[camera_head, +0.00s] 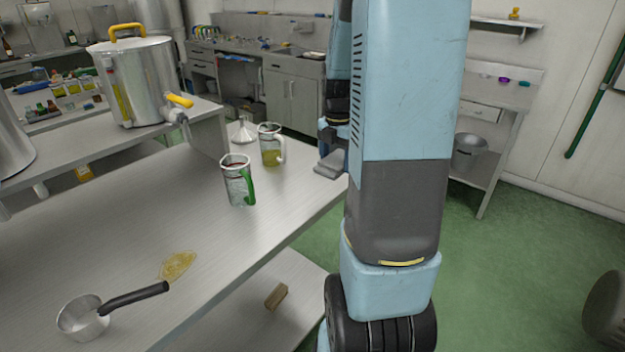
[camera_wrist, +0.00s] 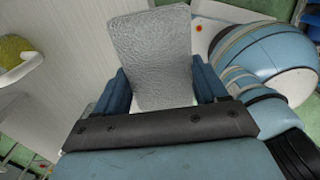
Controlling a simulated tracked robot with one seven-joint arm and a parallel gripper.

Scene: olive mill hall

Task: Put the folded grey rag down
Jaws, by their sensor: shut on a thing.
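The folded grey rag (camera_wrist: 153,58) is between the two blue fingers of my gripper (camera_wrist: 150,88) in the wrist view, and the gripper is shut on it. In the head view the rag (camera_head: 331,164) shows at the right edge of the metal table (camera_head: 215,262), left of my arm, which hides part of my gripper. I cannot tell whether the rag touches the table top. A yellow oily spill (camera_head: 178,265) lies on the table, well apart from the rag.
On the table stand a jug with a green handle (camera_head: 238,182), a glass jug of yellow liquid (camera_head: 271,146), a funnel (camera_head: 243,132) and a saucepan (camera_head: 84,318). A steel tank (camera_head: 140,80) stands behind. A brown block (camera_head: 276,296) lies on the lower shelf. The table's middle is clear.

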